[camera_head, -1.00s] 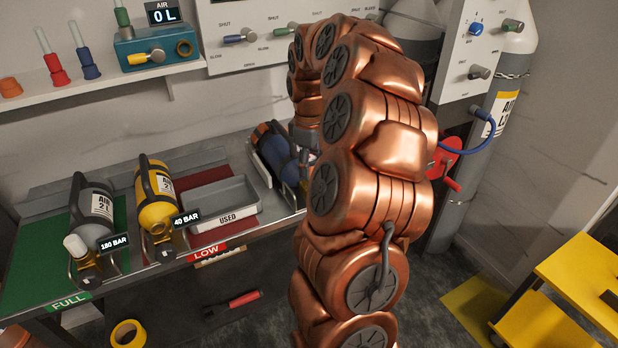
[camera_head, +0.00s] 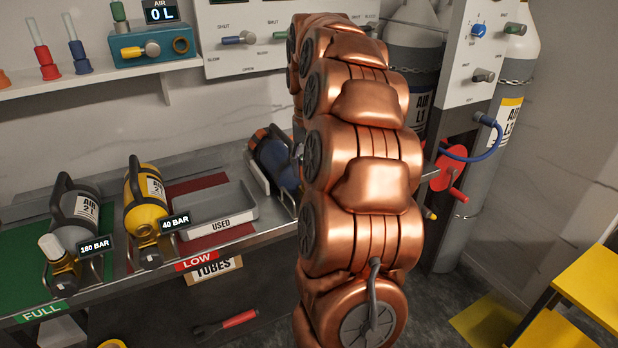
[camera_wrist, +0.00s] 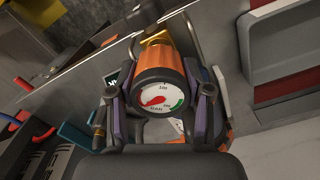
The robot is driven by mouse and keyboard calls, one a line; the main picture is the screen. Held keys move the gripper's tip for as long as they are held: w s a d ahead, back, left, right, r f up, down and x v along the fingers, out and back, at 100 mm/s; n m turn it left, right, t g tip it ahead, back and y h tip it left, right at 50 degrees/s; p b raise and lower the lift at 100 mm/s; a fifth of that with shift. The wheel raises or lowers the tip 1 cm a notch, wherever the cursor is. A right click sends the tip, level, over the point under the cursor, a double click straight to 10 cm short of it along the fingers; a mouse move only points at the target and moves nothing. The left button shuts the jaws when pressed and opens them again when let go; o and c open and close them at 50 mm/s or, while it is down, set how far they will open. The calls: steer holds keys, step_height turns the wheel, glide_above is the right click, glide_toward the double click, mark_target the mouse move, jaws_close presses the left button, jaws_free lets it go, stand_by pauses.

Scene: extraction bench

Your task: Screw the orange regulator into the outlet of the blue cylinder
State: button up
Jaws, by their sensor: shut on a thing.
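The orange regulator (camera_wrist: 158,62) is in my gripper (camera_wrist: 158,88) in the wrist view. Its round white gauge, with a red needle and a green band, faces my wrist. The purple-and-grey fingers are shut on it from both sides. A brass fitting (camera_wrist: 154,38) shows just beyond the regulator; I cannot tell whether they touch or are threaded together. The blue cylinder (camera_head: 275,160) lies in a cradle at the right of the bench in the head view. Its outlet end is hidden behind my copper arm, as is my gripper.
A grey cylinder (camera_head: 76,215) and a yellow cylinder (camera_head: 146,200) lie left on the bench. A grey USED tray (camera_head: 232,202) sits between the yellow and blue ones. A wall panel with valves (camera_head: 258,42) is behind. A red crank (camera_head: 452,168) stands right of my arm.

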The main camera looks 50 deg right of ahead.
steer(key=m+b, duration=0.1)
steer(key=m, duration=0.4)
steer(key=shift+b, duration=0.35)
steer(key=o, duration=1.3)
